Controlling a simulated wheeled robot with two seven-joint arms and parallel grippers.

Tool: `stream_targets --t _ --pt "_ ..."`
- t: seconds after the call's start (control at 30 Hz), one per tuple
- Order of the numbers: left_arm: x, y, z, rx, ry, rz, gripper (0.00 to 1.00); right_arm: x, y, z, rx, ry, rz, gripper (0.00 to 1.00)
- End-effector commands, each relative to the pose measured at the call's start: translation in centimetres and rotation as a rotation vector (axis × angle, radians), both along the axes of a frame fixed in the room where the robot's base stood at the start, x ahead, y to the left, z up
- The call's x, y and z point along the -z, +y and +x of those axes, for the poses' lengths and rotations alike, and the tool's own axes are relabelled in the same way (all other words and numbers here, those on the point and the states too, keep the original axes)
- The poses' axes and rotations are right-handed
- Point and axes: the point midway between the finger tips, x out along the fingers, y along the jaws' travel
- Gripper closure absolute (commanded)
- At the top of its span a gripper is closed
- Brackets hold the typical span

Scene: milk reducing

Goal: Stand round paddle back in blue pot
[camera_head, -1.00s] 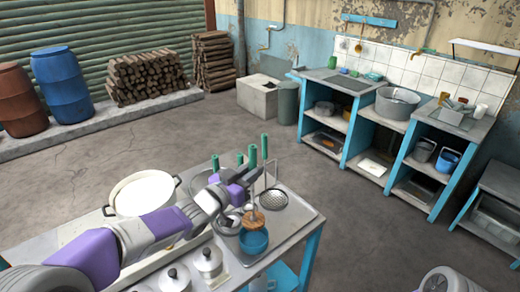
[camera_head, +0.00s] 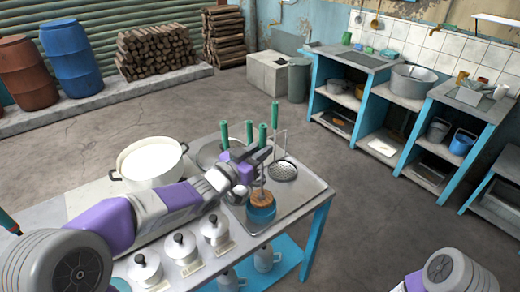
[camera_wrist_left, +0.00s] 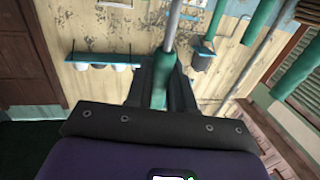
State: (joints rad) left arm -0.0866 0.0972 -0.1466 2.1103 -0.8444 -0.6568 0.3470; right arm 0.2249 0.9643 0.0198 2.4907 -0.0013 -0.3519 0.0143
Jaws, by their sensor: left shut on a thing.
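My left gripper (camera_head: 262,158) is shut on the round paddle's handle, above the steel worktop. The wrist view shows a green grip (camera_wrist_left: 160,88) with a grey rod between the fingers. The round wooden paddle (camera_head: 261,196) hangs with its brown disc low, over the mouth of the blue pot (camera_head: 262,214). The disc overlaps the pot's rim in the head view; I cannot tell whether it is inside or just above. The blue pot stands upright on the worktop. My right gripper is out of view.
Several green-handled tools (camera_head: 250,132) stand close around the left gripper. A large white pot (camera_head: 150,163) stands at left on the worktop (camera_head: 290,222). Lidded metal cans (camera_head: 181,247) line its front edge. A perforated skimmer (camera_head: 283,171) lies behind the blue pot.

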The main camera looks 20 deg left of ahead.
Motion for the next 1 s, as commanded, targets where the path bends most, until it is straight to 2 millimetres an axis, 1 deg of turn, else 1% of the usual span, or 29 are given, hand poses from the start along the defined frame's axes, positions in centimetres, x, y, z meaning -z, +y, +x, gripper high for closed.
stream_targets --t 0.03,0.1,0.5,0.67,0.9,0.93,1.0 --pt "0.7 0.0 0.0 0.000 -0.003 -0.001 1.00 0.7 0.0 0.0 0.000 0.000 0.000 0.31" --pt "1.2 0.0 0.0 0.000 -0.003 -0.001 1.00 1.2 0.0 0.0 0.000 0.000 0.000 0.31" --pt "4.1 0.0 0.0 0.001 -0.003 -0.001 1.00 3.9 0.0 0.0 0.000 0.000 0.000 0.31" --pt "4.5 0.0 0.0 0.001 -0.003 -0.001 1.00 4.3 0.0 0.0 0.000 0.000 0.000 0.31" --pt "4.5 0.0 0.0 0.000 -0.003 -0.001 1.00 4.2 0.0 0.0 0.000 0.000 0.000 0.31" --pt "4.5 0.0 0.0 0.000 -0.003 -0.001 0.76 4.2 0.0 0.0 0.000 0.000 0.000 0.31" --pt "4.5 0.0 0.0 0.000 -0.003 -0.001 0.66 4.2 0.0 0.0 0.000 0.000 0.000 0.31"
